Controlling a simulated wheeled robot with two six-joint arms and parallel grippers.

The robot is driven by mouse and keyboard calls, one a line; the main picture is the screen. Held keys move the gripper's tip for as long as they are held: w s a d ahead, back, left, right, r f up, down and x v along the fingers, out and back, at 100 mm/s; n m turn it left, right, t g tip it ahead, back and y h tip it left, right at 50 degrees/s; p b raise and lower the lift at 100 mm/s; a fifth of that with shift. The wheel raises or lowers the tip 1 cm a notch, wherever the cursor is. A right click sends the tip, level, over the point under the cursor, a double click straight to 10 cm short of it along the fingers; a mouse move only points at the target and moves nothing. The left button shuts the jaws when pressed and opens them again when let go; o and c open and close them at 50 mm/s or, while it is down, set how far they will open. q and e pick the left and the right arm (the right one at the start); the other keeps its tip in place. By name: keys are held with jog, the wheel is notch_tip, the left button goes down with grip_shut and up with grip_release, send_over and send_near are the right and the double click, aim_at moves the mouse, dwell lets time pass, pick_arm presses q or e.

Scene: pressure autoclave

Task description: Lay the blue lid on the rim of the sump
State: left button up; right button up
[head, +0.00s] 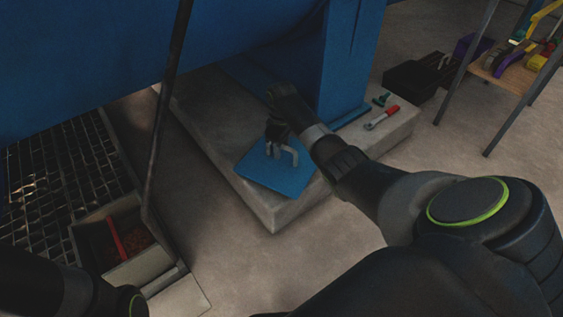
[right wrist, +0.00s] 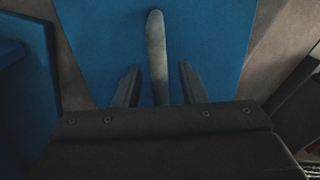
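The blue lid (head: 270,177) lies flat on the concrete plinth (head: 270,210), near its front end. A grey bar handle (head: 291,153) stands up from the lid. My right gripper (head: 276,138) is over the lid at the handle. In the right wrist view the fingers (right wrist: 157,88) are open, one on each side of the handle (right wrist: 156,50), with gaps between; the lid (right wrist: 215,40) lies beyond. The sump (head: 152,266) is the open box at lower left, with a red bar (head: 117,240) inside. My left gripper is out of view.
A red-handled tool (head: 382,117) lies on the plinth.

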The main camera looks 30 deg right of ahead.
notch_tip(320, 180, down, 2)
jog(key=shift+f+b, duration=0.15)
jog(key=shift+b, duration=0.35)
grip_shut()
dwell(1.1)
